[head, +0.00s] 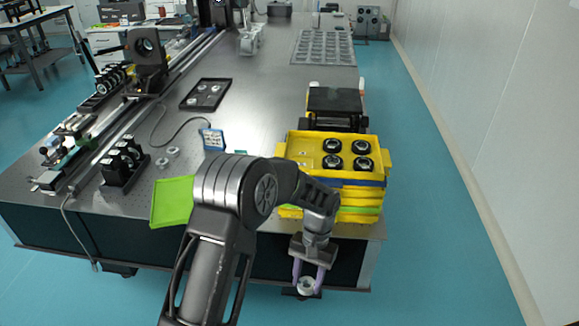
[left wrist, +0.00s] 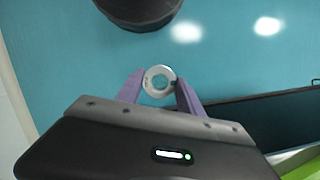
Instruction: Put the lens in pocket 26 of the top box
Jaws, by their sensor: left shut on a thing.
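My left gripper (head: 308,282) is shut on the lens (head: 306,286), a small pale ring, just off the near edge of the table. In the left wrist view the purple fingers of the left gripper (left wrist: 160,88) grip the lens (left wrist: 158,80) from both sides, with blue floor behind it. The top box (head: 291,149) is yellow and tops a stack of boxes at the table's near right. Several black-rimmed round pieces sit in its pockets; the left part looks emptier. Pocket numbers cannot be read. My right gripper is not in view.
The optical table (head: 255,95) carries a black tray (head: 206,94), a green tray (head: 172,201), a rail with mounts (head: 150,60) at left and a panel of round pockets (head: 324,47) at the back. A white wall (head: 490,120) stands to the right.

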